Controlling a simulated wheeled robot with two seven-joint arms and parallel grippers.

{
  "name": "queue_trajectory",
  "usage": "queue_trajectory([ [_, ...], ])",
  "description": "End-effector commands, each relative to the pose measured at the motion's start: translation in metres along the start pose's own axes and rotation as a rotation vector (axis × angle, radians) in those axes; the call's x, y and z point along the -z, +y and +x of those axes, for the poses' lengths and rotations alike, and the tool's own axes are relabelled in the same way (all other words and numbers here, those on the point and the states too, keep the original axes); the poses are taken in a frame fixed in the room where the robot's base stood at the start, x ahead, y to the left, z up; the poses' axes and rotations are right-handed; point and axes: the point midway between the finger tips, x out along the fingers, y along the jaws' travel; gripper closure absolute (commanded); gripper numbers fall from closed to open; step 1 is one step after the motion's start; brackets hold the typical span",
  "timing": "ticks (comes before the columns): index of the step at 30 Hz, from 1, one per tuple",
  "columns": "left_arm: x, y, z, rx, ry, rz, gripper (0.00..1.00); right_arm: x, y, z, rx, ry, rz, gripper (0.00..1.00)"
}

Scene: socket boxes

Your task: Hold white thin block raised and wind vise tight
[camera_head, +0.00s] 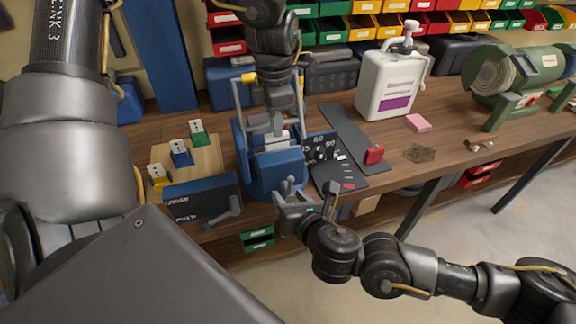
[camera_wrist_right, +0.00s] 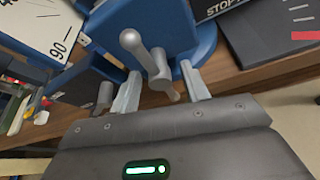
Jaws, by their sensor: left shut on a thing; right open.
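The blue vise (camera_head: 275,170) stands at the front edge of the bench. My left gripper (camera_head: 266,122) comes down over it from behind and is shut on the white thin block (camera_head: 273,137). The block shows as a small pale piece at the vise's top; whether the jaws touch it is unclear. My right gripper (camera_head: 309,200) is open at the front of the vise. In the right wrist view its fingers (camera_wrist_right: 160,90) stand on either side of the vise's grey crank handle (camera_wrist_right: 146,52), with a gap visible on each side.
A wooden board (camera_head: 208,155) with yellow, blue and green sockets lies to the left. A dark panel with a lever (camera_head: 205,197) is in front of it. A dark panel (camera_head: 345,150) and a red block (camera_head: 374,155) lie to the right. A white canister (camera_head: 388,85) stands behind.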

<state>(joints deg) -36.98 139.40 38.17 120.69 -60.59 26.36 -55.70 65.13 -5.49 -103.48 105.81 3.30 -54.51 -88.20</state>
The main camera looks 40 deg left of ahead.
Motion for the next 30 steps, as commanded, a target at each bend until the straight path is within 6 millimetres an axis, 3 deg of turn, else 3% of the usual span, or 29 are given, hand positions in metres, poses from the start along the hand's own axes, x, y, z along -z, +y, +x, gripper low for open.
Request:
queue_trajectory([
  [6, 0.0, 0.0, 0.0, -0.001, 0.0, 0.0, 1.0, 0.0, 0.0, 0.015, 0.001, 0.0, 0.001, 0.54],
  [14, 0.0, 0.0, 0.0, -0.001, 0.0, 0.0, 1.0, 0.0, 0.0, 0.016, 0.0, 0.0, 0.001, 0.54],
  [24, 0.0, 0.0, 0.0, -0.001, 0.0, 0.0, 1.0, 0.0, 0.0, 0.016, 0.0, 0.0, 0.001, 0.96],
  [30, 0.0, 0.0, 0.0, 0.0, 0.0, 0.0, 1.0, 0.0, 0.0, 0.016, -0.004, 0.0, 0.012, 0.98],
])
